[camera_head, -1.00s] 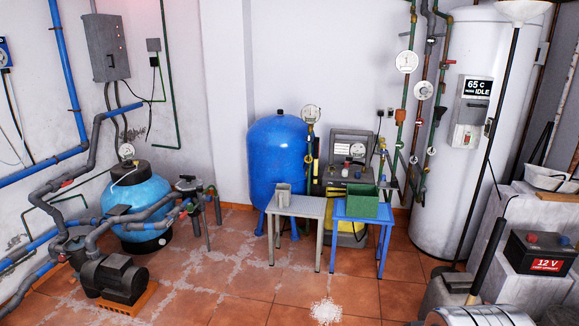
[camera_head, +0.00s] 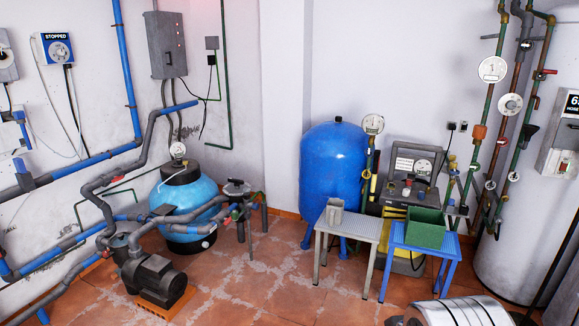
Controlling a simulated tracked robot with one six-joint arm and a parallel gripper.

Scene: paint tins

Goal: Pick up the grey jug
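The grey jug (camera_head: 336,210) stands upright on a small grey table (camera_head: 366,229), near its back left part. It is small in this view, and its handle is hard to make out. Nothing touches it apart from the table top. My gripper is not in view.
A blue table (camera_head: 427,242) with a green box (camera_head: 425,228) stands just right of the grey table. Behind are a blue tank (camera_head: 333,165) and a grey-and-yellow machine (camera_head: 408,180). A pump (camera_head: 152,276) stands at left. Tiled floor (camera_head: 265,290) in front is mostly clear.

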